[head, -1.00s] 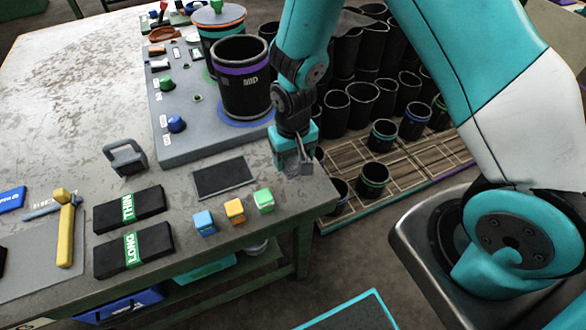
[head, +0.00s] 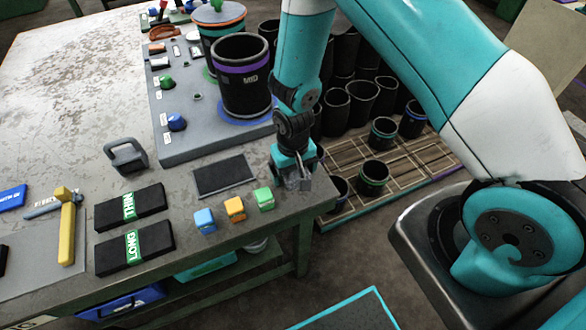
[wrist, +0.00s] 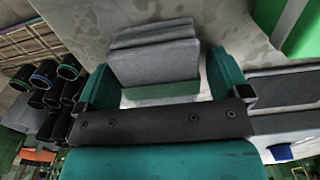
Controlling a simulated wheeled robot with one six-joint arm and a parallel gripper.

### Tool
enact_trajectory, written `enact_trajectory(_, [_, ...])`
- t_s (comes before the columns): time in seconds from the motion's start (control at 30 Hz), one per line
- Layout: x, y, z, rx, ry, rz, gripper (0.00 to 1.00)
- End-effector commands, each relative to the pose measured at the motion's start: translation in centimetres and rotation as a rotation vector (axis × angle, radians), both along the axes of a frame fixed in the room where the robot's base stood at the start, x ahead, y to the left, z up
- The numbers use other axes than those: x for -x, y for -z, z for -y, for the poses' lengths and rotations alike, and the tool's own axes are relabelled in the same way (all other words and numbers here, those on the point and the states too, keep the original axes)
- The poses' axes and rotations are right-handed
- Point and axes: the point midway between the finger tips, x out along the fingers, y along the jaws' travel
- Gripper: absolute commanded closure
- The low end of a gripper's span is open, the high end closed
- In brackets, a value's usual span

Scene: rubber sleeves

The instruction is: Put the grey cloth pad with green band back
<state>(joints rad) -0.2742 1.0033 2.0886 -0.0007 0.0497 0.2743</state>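The grey cloth pad with green band (wrist: 155,62) is a layered grey block between the teal fingers of my gripper (wrist: 164,85) in the wrist view. Its green band (wrist: 160,91) faces my palm. In the head view my gripper (head: 298,178) points down by the table's right corner. A small grey part of the pad (head: 304,183) shows at its tips; the rest is hidden. I cannot tell its exact height over the table.
A dark grey-edged mat (head: 224,176) lies left of the gripper. A board with a MID sleeve (head: 243,80) is behind. Several black sleeves stand beyond the edge.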

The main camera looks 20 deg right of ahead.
Motion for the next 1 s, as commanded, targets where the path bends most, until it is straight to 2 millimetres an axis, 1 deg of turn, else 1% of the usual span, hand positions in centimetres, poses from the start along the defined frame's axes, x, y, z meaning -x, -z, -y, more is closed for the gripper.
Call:
enact_trajectory(0.23, [0.0, -0.1, 0.0, 0.000, 0.000, 0.000, 0.06])
enact_trajectory(0.37, [-0.1, -0.8, 0.0, -0.001, 0.000, 0.003, 0.06])
enact_trajectory(0.47, [-0.2, -2.2, 0.0, -0.001, 0.000, 0.005, 0.06])
enact_trajectory(0.8, [-0.1, -9.3, 0.0, -0.002, 0.000, 0.006, 0.06])
enact_trajectory(0.9, [-0.1, -10.8, 0.0, -0.001, 0.000, 0.004, 0.06])
enact_trajectory(1.0, [0.0, -11.8, 0.0, -0.001, 0.000, 0.002, 0.06])
